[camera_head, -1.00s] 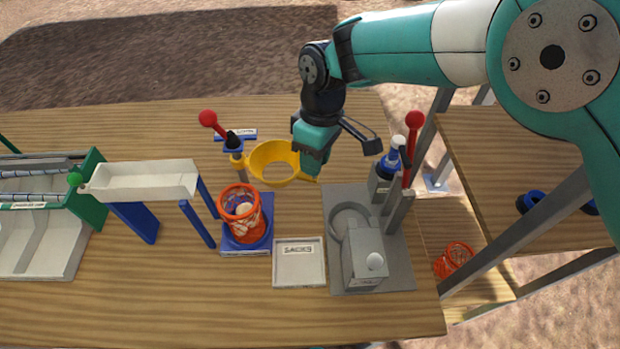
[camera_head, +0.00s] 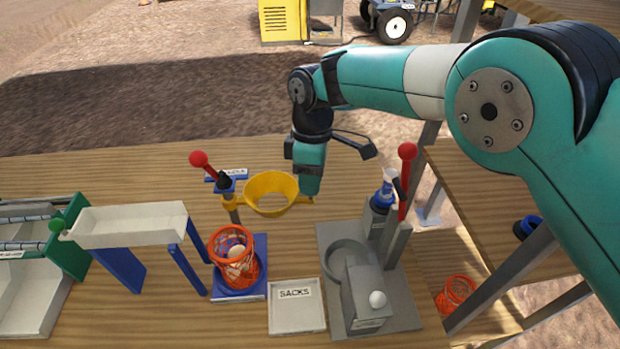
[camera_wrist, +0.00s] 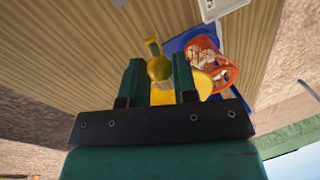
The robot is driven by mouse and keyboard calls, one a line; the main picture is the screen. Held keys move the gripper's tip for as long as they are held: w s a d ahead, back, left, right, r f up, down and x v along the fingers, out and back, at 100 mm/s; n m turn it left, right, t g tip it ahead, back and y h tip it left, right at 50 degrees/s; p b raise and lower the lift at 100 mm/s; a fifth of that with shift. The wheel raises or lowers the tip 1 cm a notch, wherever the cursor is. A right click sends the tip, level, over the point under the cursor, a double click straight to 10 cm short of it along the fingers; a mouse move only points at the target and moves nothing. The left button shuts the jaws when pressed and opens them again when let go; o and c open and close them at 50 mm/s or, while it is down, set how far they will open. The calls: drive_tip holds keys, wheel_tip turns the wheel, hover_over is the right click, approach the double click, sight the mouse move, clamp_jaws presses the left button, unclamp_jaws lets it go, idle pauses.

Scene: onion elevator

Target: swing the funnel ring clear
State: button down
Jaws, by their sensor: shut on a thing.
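The yellow funnel ring (camera_head: 271,194) is joined at its left to a post with a red-knobbed lever (camera_head: 198,159). It stands behind and to the right of the orange net sack (camera_head: 233,257), not over its mouth. The sack stands upright on a blue base with pale onions inside. My gripper (camera_head: 308,194) is at the ring's right side, shut on its small tab. In the wrist view my gripper's two green fingers (camera_wrist: 158,75) are either side of the yellow part (camera_wrist: 158,68), with the orange sack (camera_wrist: 215,65) to their right.
A pale chute (camera_head: 130,222) ends left of the sack. A tray marked SACKS (camera_head: 297,308) and a grey machine (camera_head: 372,290) with a red-knobbed lever (camera_head: 407,151) stand to the right. Another orange net (camera_head: 456,292) lies lower right. The table behind the ring is clear.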

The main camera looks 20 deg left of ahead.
drive_tip(key=c, duration=0.9)
unclamp_jaws()
drive_tip(key=shift+w, duration=0.1)
drive_tip(key=w+r+p, duration=0.1)
drive_tip(key=r+p, duration=0.4)
drive_tip(key=w+r+p, duration=0.1)
drive_tip(key=r+p, duration=0.4)
drive_tip(key=r, duration=0.1)
drive_tip(key=w+r+p, duration=0.1)
drive_tip(key=r+p, duration=0.4)
drive_tip(key=r, duration=0.1)
drive_tip(key=shift+w+a+r, duration=0.1)
drive_tip(key=shift+a, duration=0.3)
